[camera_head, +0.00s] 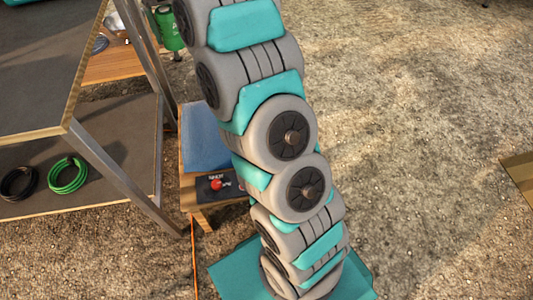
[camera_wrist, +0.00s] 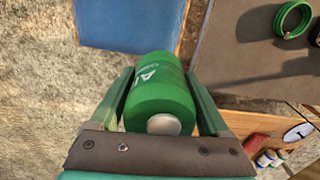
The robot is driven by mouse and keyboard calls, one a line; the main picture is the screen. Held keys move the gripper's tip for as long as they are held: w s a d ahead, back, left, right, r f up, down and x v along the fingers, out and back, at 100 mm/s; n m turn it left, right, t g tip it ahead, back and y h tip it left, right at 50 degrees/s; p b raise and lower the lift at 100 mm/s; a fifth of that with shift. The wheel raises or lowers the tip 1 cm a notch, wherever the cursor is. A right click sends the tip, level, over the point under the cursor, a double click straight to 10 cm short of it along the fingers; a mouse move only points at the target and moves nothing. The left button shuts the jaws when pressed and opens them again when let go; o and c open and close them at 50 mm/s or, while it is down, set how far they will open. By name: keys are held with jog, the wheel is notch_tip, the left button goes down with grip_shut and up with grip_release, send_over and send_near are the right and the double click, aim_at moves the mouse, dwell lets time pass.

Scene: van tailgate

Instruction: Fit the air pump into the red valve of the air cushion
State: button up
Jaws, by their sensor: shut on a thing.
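My gripper (camera_wrist: 158,75) is shut on a green cylinder with white lettering and a silver end, which looks like the air pump (camera_wrist: 158,98). The pump also shows at the top of the head view (camera_head: 170,30), past the upper part of my arm. A flat blue pad, likely the air cushion (camera_head: 205,137), lies on a low wooden stand left of my arm. It also shows at the top of the wrist view (camera_wrist: 130,22), beyond the pump and apart from it. A red knob (camera_head: 217,184) sits on a black lettered panel at the stand's near end; I cannot tell whether it is the valve.
A metal-legged table (camera_head: 40,60) stands at the left, its lower shelf (camera_head: 115,125) holding a black coil (camera_head: 18,184) and a green coil (camera_head: 68,175). An orange cable (camera_head: 194,260) runs along the ground. Open gravel (camera_head: 430,120) lies at the right.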

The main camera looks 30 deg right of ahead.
jog(key=s+d+f+b, duration=0.2)
jog(key=s+f+b, duration=0.3)
jog(key=s+f, duration=0.4)
jog(key=shift+s+d+b, duration=0.25)
jog(key=shift+s+b, duration=0.15)
jog(key=shift+s, duration=0.75)
jog(key=shift+s+d+f+b, duration=0.8)
jog(key=shift+s+f+b, duration=0.45)
jog(key=shift+s+f, duration=2.05)
jog(key=shift+s+d+f+b, duration=1.1)
jog(key=shift+s+f, duration=1.45)
jog(key=shift+s, duration=1.45)
jog(key=shift+s+d+f+b, duration=0.55)
jog(key=shift+s+f+b, duration=0.9)
jog(key=shift+s+f, duration=1.85)
jog(key=shift+s+r, duration=0.35)
jog(key=shift+r, duration=0.1)
jog(key=shift+f, duration=1.35)
